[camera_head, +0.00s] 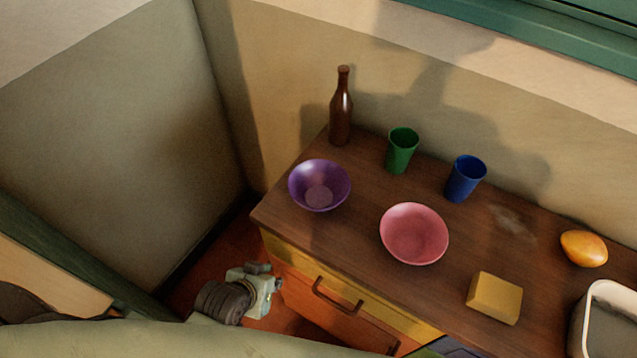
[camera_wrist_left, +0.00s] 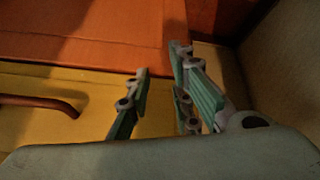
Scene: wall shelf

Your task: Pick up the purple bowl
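The purple bowl (camera_head: 319,186) stands upright near the left end of the wooden cabinet top in the head view, and it looks empty. My left gripper (camera_head: 264,282) is below the level of the top, beside the cabinet's front left corner, apart from the bowl. In the left wrist view my left gripper (camera_wrist_left: 158,95) has its fingers spread with nothing between them. The bowl is not in that view. My right gripper is not in view.
A pink bowl (camera_head: 414,234) stands right of the purple bowl. Behind are a brown bottle (camera_head: 341,112), a green cup (camera_head: 401,152) and a blue cup (camera_head: 465,180). A yellow block (camera_head: 494,298), orange fruit (camera_head: 583,248) and pale container (camera_head: 577,325) are farther right. The cabinet front has a drawer handle (camera_head: 335,296).

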